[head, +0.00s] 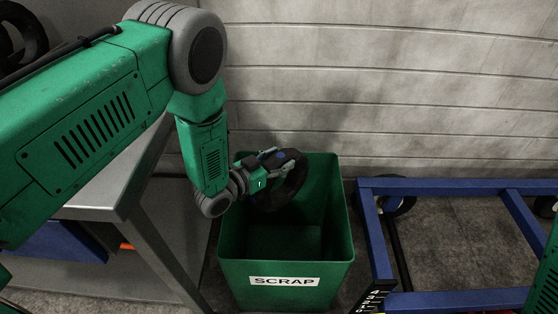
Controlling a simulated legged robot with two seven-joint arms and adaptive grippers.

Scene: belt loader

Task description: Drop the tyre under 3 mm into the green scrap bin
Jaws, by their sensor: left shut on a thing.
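My left gripper (280,164) is shut on a black tyre (291,188), gripping it near its upper rim. The tyre hangs upright over the back left part of the green scrap bin (286,270). The bin is open at the top and has a white SCRAP label on its front. Its visible floor is empty. The arm hides part of the bin's left rim. I cannot read any tread depth on the tyre. My right gripper is not in view.
A grey metal table (110,190) with a lower shelf stands left of the bin. Another black tyre (32,40) shows at the top left. A blue wheeled frame (440,186) stands close to the bin's right side. A panelled grey wall (400,90) is behind.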

